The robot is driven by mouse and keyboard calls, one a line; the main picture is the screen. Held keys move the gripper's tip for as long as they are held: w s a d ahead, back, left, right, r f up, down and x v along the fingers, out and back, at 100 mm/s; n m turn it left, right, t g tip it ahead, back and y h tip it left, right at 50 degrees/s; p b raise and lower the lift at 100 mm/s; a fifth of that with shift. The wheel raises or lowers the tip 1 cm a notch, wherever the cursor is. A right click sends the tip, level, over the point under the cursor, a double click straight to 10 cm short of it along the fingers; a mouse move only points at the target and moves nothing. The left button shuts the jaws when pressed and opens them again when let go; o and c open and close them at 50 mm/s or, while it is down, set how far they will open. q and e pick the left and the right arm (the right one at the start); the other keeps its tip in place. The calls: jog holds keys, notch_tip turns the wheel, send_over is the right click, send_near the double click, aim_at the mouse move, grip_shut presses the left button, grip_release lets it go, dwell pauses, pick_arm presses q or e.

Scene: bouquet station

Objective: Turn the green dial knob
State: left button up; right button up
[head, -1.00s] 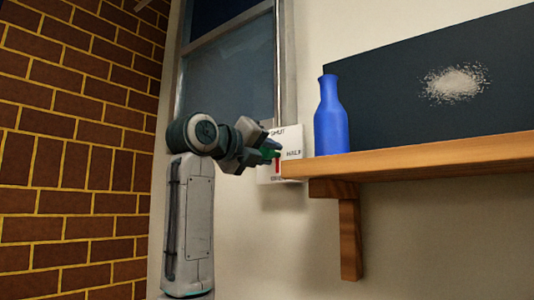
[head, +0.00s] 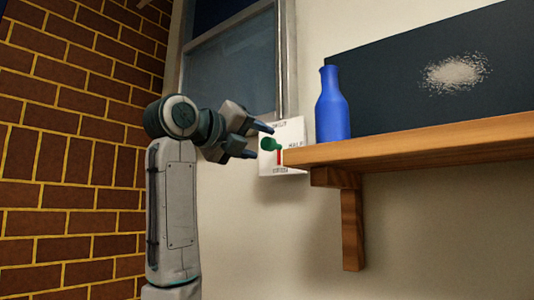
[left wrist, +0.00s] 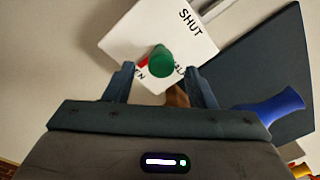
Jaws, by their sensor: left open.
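The green dial knob (head: 270,144) sits on a white plate (head: 295,133) on the wall, with a red mark beside it and the words SHUT and HALF; a third word at the bottom is partly readable. My left gripper (head: 262,141) is open, its fingers pointing at the plate, apart from the knob. In the left wrist view the knob (left wrist: 161,61) shows ahead of and between the two open fingertips (left wrist: 157,72), with nothing held. My right gripper is not in view.
A wooden shelf (head: 420,146) juts out just right of the plate, with a blue bottle (head: 331,108) near its left end. A dark board (head: 395,80) with a pale speckled patch stands behind. A window is above left, a brick wall far left.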

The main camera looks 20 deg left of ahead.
pick_arm(q)
jog(key=b+v, duration=0.2)
jog(key=v, duration=0.4)
jog(key=shift+s+a+f, duration=0.1)
